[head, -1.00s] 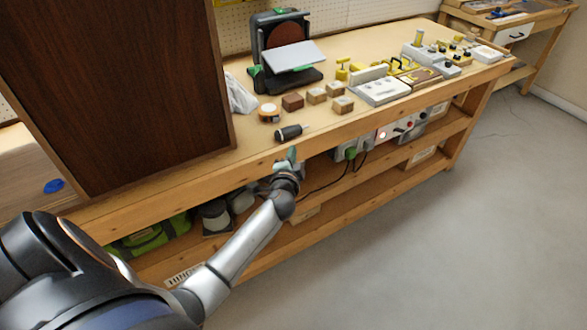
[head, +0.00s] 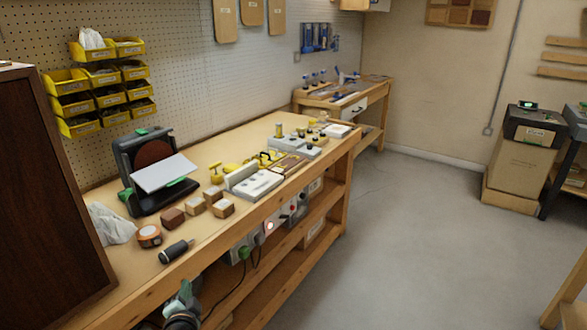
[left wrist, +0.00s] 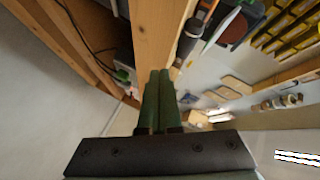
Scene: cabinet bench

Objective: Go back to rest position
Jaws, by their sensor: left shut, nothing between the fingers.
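My left gripper (head: 184,296) shows at the bottom of the head view, in front of the bench's front edge and below the bench top. In the left wrist view its two green fingers (left wrist: 157,100) lie together, shut with nothing between them. The wooden cabinet bench (head: 255,133) runs from the lower left to the middle of the head view. A dark wood cabinet (head: 45,190) stands on its near left end. My right gripper is not in view.
Open grey floor (head: 420,240) lies to the right of the bench.

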